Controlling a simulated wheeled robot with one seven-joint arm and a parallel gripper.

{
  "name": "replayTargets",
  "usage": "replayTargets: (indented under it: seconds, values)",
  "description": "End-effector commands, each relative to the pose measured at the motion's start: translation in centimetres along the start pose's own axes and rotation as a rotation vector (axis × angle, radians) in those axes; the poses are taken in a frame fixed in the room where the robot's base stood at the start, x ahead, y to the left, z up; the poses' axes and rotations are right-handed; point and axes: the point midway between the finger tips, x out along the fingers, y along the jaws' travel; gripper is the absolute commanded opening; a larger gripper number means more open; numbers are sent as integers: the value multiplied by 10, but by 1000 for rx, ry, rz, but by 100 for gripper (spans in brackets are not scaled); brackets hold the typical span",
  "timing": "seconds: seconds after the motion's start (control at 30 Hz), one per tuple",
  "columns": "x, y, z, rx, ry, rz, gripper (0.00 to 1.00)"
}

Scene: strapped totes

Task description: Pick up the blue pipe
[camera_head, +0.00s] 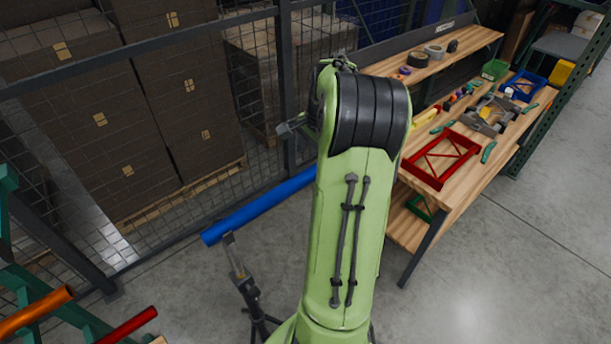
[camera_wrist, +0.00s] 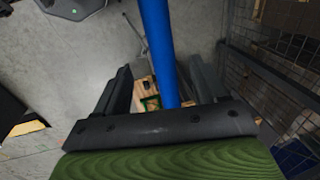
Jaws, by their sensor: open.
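The blue pipe (camera_head: 255,208) slants up to the right in the head view, with its near left end over a black stand (camera_head: 240,272). Its right part is hidden behind my green arm. In the wrist view the blue pipe (camera_wrist: 158,45) runs from the top edge down between the two dark fingers of my gripper (camera_wrist: 160,72). My gripper is open, with a finger on each side of the pipe and gaps showing. I cannot tell how far the pipe is from the fingers in depth. The head view does not show the fingers clearly.
A wire mesh fence (camera_head: 262,85) with stacked brown boxes behind it stands close behind the pipe. A wooden workbench (camera_head: 480,175) with a red frame (camera_head: 441,160) and tools is at the right. Orange (camera_head: 38,312) and red (camera_head: 128,326) pipes lie at lower left.

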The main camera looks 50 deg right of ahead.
Motion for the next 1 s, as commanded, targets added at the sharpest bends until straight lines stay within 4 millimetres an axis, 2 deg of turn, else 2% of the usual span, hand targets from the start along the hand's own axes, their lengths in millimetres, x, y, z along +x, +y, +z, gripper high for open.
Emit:
replayTargets:
  seconds: [0.03,0.27,0.43,0.53,0.7,0.77,1.0]
  values:
    - [12,0,1,-1,-3,3,72]
    - [41,0,2,-1,-3,2,72]
    - [73,1,3,-1,-2,2,72]
    - [81,0,2,-2,0,0,72]
    - [82,0,2,-2,2,-1,72]
    - [82,0,2,-1,2,-1,65]
    - [81,1,2,-1,1,0,29]
